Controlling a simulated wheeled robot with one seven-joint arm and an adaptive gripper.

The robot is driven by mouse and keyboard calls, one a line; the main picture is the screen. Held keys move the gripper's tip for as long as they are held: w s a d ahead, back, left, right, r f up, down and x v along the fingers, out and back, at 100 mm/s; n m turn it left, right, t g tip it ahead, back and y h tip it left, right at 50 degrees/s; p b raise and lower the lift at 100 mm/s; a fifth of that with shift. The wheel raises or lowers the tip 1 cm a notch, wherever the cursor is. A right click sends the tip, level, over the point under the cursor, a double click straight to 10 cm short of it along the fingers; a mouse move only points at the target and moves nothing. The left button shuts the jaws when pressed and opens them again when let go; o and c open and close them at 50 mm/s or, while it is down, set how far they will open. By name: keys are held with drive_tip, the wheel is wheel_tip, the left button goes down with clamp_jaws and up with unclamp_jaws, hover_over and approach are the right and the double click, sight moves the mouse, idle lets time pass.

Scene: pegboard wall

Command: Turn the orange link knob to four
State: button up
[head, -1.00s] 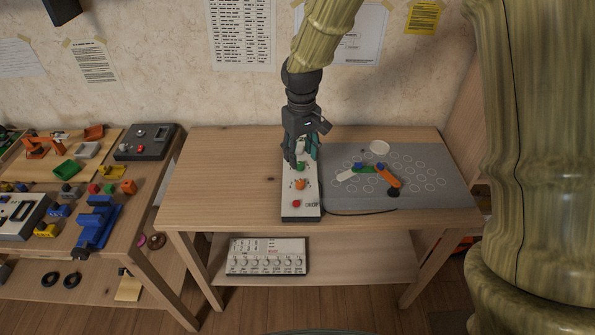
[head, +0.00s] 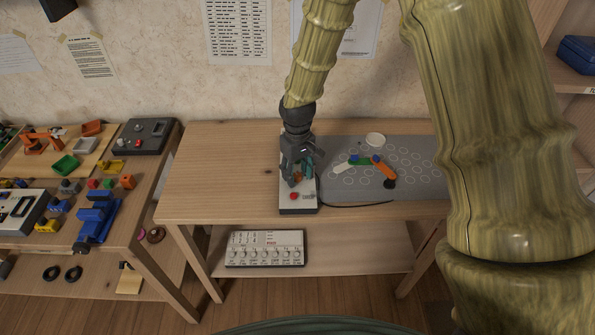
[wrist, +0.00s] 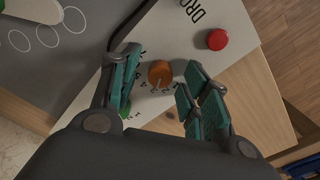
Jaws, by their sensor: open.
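The orange knob (wrist: 160,73) sits on a pale control box (wrist: 205,20) with small printed numbers around it. In the wrist view it lies between the teal pads of my gripper (wrist: 157,88), a little beyond them. My gripper is open, and I cannot tell whether either pad touches the knob. In the head view my gripper (head: 300,178) hangs over the box (head: 298,209) and hides most of the orange knob. A red button (wrist: 217,39) is on the same box, and it also shows in the head view (head: 294,196). A green knob (wrist: 125,112) is partly hidden behind the left finger.
A grey mat (head: 345,190) with white circles lies right of the box, holding a linkage with an orange bar (head: 382,170). A black cable (head: 360,204) runs from the box. The wooden table (head: 215,180) is clear at left. A panel with knobs (head: 265,249) rests on the shelf below.

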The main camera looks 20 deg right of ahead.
clamp_jaws()
idle(0.4)
drive_tip(key=shift+m+p, duration=0.6)
drive_tip(key=shift+m, duration=0.4)
drive_tip(key=shift+m+p, duration=0.75)
drive_tip(key=shift+m, duration=1.05)
unclamp_jaws()
